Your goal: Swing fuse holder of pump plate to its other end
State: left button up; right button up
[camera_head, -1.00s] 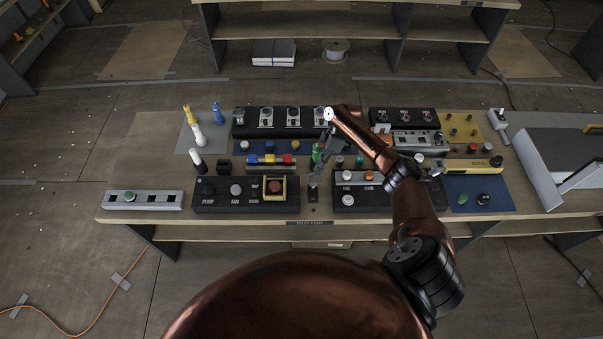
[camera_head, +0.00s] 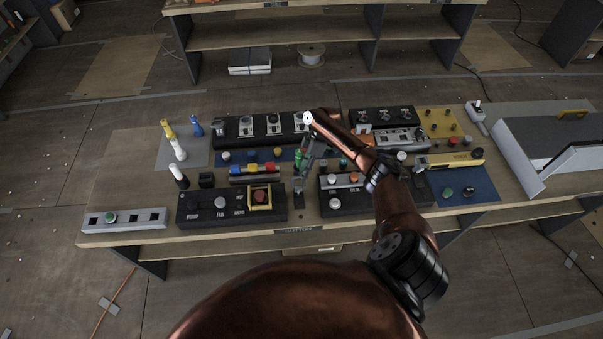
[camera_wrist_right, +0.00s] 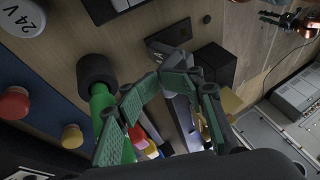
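The black panel marked PUMP (camera_head: 190,216) lies front left on the bench, with knobs and a yellow-framed red button. I cannot make out for sure which part is the fuse holder. My right gripper (camera_head: 301,181) points down at a small dark fitting (camera_head: 299,200) between this panel and the black panel to its right. In the right wrist view, the gripper's (camera_wrist_right: 160,76) green-padded fingers bend inward. Their tips come close together just before a dark grey piece (camera_wrist_right: 170,36). Whether they grip it is unclear.
A green handle with a black collar (camera_wrist_right: 98,72) stands close beside the fingers. A row of yellow, red and blue blocks (camera_head: 252,169) is left of the gripper. Several panels crowd the bench. A grey switch strip (camera_head: 140,219) lies front left.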

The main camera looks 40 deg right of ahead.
jog(key=w+d+r+b, duration=0.4)
jog(key=d+b, duration=0.2)
jog(key=b, duration=0.2)
jog(key=shift+w+d+r+b, duration=0.2)
jog(key=shift+d+b, duration=0.1)
dwell(0.6)
dwell(0.4)
jog(key=s+v, duration=0.1)
jog(key=v, duration=1.1)
jog(key=shift+w, duration=0.35)
jog(key=shift+r, duration=0.1)
